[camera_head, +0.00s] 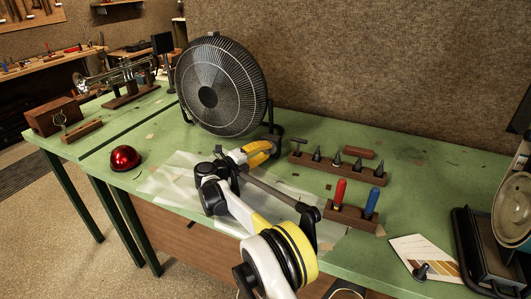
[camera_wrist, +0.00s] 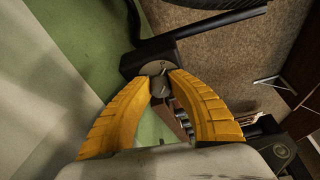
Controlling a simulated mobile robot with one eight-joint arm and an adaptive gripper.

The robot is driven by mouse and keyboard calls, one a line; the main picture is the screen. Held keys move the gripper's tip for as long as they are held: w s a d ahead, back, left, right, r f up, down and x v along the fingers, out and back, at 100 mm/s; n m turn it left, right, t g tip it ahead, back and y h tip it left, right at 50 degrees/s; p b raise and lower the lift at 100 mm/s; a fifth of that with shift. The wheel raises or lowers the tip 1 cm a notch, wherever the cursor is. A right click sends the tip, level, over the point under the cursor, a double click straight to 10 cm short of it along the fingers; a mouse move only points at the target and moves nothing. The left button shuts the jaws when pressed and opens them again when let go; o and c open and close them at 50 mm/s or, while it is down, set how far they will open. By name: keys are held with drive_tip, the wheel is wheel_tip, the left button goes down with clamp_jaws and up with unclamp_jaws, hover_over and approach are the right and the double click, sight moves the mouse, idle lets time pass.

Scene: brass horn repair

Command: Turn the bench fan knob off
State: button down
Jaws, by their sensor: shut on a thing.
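The black bench fan (camera_head: 222,86) stands upright at the back of the green bench, its round grille facing forward. My gripper (camera_head: 268,148) is at the lower right of the fan, by its stand. In the wrist view my gripper's yellow fingers (camera_wrist: 161,82) close on a small dark knob (camera_wrist: 160,88) in front of the black fan stand (camera_wrist: 150,62). The knob is mostly hidden between the fingertips, so its setting cannot be read. In the head view the knob is hidden by the fingers.
A red dome (camera_head: 125,158) sits left of a translucent sheet (camera_head: 172,188). Right of my arm are a wooden rack with dark pegs (camera_head: 336,170) and a block with red and blue handled tools (camera_head: 350,214). A lamp (camera_head: 512,210) stands far right.

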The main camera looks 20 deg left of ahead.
drive_tip(key=shift+n, duration=0.4)
drive_tip(key=c, duration=1.2)
unclamp_jaws()
drive_tip(key=shift+w, duration=0.1)
